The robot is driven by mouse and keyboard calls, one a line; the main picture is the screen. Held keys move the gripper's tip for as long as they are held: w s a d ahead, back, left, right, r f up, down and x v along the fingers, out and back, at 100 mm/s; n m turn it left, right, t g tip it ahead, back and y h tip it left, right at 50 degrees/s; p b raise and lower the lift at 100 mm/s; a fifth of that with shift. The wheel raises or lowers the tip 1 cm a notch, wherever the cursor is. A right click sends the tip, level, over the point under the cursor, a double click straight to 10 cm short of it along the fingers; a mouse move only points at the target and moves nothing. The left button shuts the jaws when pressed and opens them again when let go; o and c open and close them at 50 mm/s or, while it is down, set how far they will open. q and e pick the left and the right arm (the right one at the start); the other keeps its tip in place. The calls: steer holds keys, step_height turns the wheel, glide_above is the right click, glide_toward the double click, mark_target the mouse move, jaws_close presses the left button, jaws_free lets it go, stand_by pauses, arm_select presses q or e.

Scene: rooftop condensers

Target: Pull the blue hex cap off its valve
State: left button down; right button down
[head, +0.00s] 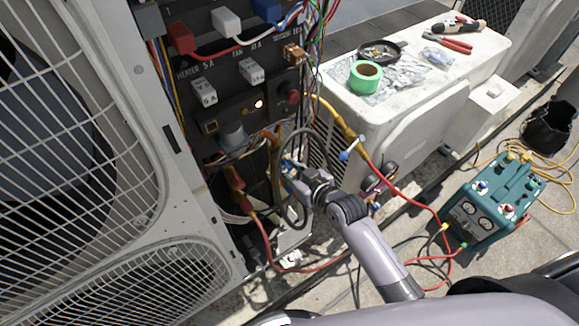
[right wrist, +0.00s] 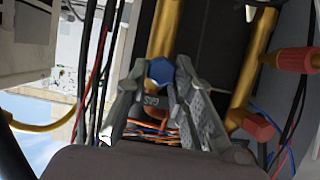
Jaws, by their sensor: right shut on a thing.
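The blue hex cap (right wrist: 160,70) shows in the right wrist view between the fingertips of my right gripper (right wrist: 161,76), which is shut on it. A brass-coloured pipe (right wrist: 166,28) runs up just behind the cap. My left gripper is not in view.
Loose wires and a second brass pipe (right wrist: 250,75) with red fittings run close to the fingers. The open electrical panel (head: 235,80) stands on the left. A white unit (head: 440,120) carries tape and pliers. A teal gauge machine (head: 490,205) with hoses stands at the right.

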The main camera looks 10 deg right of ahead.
steer(key=shift+s, duration=0.1)
steer(key=shift+s+d+p, duration=0.35)
steer(key=shift+s+p, duration=0.05)
steer(key=shift+s, duration=0.3)
steer(key=shift+s, duration=0.1)
steer(key=shift+s+d+p, duration=0.3)
steer(key=shift+s+p, duration=0.1)
steer(key=shift+s, duration=0.3)
steer(key=shift+s, duration=0.1)
steer(key=shift+s+d+p, duration=0.25)
steer(key=shift+s+p, duration=0.05)
steer(key=shift+s, duration=0.3)
steer(key=shift+s+d+p, duration=0.25)
steer(key=shift+s+p, duration=0.05)
steer(key=shift+s, duration=0.3)
steer(key=shift+s+d+p, duration=0.25)
steer(key=shift+s+p, duration=0.05)
steer(key=shift+s, duration=0.3)
